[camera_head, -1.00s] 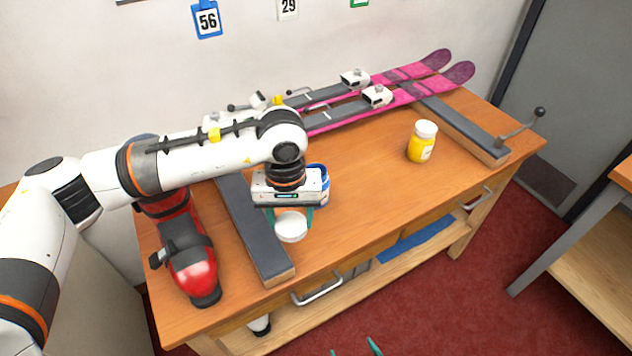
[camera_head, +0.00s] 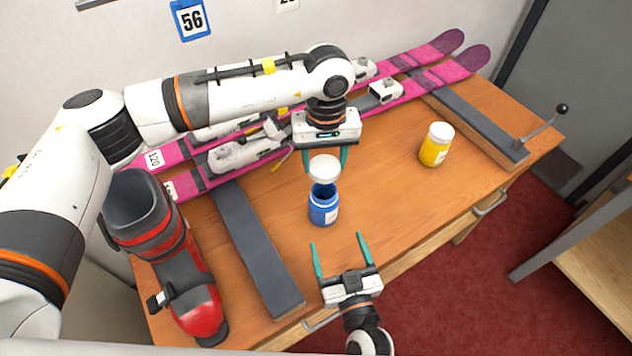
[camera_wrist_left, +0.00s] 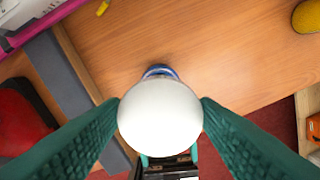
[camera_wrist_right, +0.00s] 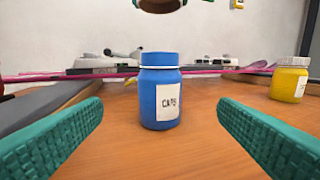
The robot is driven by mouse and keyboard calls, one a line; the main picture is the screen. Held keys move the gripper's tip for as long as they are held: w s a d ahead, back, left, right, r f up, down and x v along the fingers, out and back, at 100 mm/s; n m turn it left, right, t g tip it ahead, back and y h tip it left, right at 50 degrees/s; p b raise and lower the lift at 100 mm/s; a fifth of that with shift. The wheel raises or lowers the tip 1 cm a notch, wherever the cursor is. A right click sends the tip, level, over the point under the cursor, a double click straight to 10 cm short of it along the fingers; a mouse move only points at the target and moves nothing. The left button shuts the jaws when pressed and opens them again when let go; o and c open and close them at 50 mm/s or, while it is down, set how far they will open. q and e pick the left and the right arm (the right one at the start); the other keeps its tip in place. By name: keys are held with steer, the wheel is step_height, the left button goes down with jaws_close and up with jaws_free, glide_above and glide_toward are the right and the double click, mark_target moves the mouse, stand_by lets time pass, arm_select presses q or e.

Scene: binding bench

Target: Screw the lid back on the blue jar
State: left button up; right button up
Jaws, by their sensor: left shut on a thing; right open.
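The blue jar (camera_head: 323,208) stands upright and uncovered on the bench; in the right wrist view (camera_wrist_right: 160,95) it is centred, with a white label. My left gripper (camera_head: 325,160) is shut on the white lid (camera_head: 324,168) and holds it above and slightly behind the jar, apart from it. In the left wrist view the lid (camera_wrist_left: 160,116) sits between the green fingers and hides most of the jar (camera_wrist_left: 160,71). My right gripper (camera_head: 341,246) is open and empty in front of the jar, its fingers pointing at it.
A yellow jar with a white lid (camera_head: 436,146) stands to the right. Pink skis (camera_head: 440,72) lie along the back. A dark padded bar (camera_head: 255,245) and a red boot (camera_head: 180,270) are at the left. The bench between the blue and yellow jars is clear.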

mark_target(327, 211)
arm_select(q)
steer(key=shift+w, duration=0.35)
arm_select(e)
steer(key=shift+w+a, duration=0.15)
steer(key=shift+w, duration=0.2)
arm_select(q)
steer(key=shift+r, duration=0.1)
steer(key=shift+s+d+r, duration=0.1)
steer(key=shift+s+r, duration=0.1)
steer(key=shift+s, duration=0.35)
arm_select(e)
steer(key=shift+s+d+r, duration=0.2)
steer(key=shift+s, duration=0.25)
arm_select(q)
steer(key=shift+w+f, duration=0.1)
steer(key=shift+w, duration=0.1)
arm_select(e)
steer(key=x, duration=1.2)
steer(key=shift+w+a+f, duration=0.1)
steer(key=shift+w+f, duration=0.05)
steer(key=c, duration=1.5)
arm_select(q)
steer(key=shift+f, duration=2.45)
arm_select(e)
steer(key=shift+o, duration=0.2)
arm_select(q)
steer(key=shift+f, duration=0.9)
